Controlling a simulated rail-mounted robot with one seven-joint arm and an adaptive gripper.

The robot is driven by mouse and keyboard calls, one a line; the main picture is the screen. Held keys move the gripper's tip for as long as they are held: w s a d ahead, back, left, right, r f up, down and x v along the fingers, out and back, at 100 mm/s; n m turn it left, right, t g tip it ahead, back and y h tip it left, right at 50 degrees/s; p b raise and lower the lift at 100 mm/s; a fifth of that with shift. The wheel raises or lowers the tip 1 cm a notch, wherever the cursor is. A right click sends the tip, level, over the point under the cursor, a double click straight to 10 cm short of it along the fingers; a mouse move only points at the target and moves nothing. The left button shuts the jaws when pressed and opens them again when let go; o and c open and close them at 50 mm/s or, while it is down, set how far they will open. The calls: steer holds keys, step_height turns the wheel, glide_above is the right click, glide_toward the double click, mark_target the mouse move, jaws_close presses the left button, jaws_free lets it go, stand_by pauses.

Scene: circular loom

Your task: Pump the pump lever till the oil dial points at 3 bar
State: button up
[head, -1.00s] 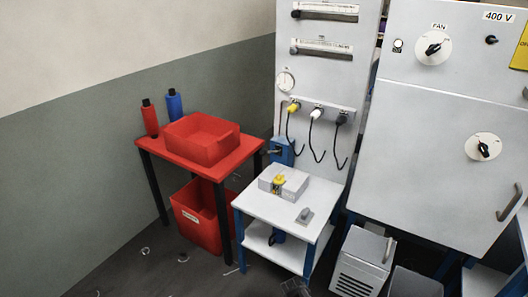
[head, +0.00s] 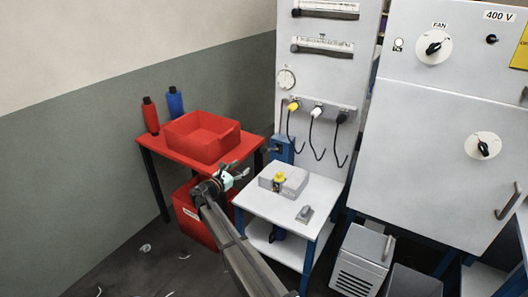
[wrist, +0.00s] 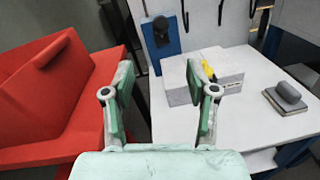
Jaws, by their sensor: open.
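A blue box (head: 281,147) with a dark handle (head: 276,150), which looks like the pump and its lever, stands behind the white table by the tall panel. In the wrist view the blue box (wrist: 162,62) and the dark handle end (wrist: 160,27) show beyond my fingers. The round white oil dial (head: 286,79) is on the panel above; its reading is too small to tell. My gripper (head: 236,175) is open and empty, in front of the red table's right end. In the wrist view my open gripper (wrist: 160,78) points toward the blue box, apart from it.
A white table (head: 262,206) holds a grey block with a yellow part (head: 284,181) and a small grey piece (head: 305,214). A red table (head: 152,146) with a red bin (head: 203,137) stands left. Cables with yellow, white and black plugs (head: 317,112) hang above the blue box.

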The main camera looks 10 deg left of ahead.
mark_target(264, 150)
steer(key=p+x, duration=0.3)
steer(key=x, duration=1.4)
steer(key=shift+w+d+f+p, duration=0.1)
steer(key=shift+w+d+p, duration=0.05)
steer(key=shift+p, duration=0.25)
jaws_close()
